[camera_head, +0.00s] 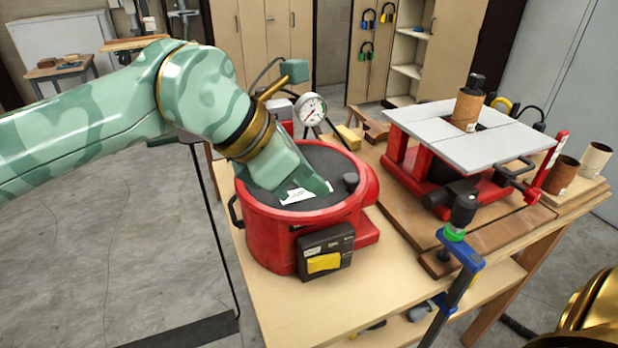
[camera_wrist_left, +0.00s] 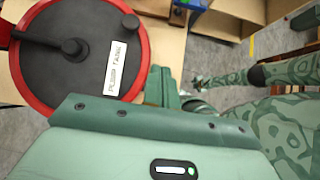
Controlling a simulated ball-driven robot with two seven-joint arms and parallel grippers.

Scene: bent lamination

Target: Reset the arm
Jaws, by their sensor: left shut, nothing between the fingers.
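My left gripper (camera_head: 322,192) is shut and empty. It points down over the dark lid of a red round pot (camera_head: 262,228) on the workbench. In the head view its fingertips are at the lid, near a white label; I cannot tell whether they touch. In the left wrist view the dark lid (camera_wrist_left: 95,75) with its knob and white label lies at the upper left, beside the gripper's green body. A green patterned arm of mine (camera_wrist_left: 290,73) shows at the right there, its far tip too small to read.
A pressure gauge (camera_head: 311,108) stands behind the pot. A red-framed machine with a grey top (camera_head: 430,125) carries a brown cylinder (camera_head: 467,108). A blue clamp (camera_head: 462,262) is at the bench's front edge. Cardboard tubes (camera_head: 562,172) stand at the right. Open floor lies left of the bench.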

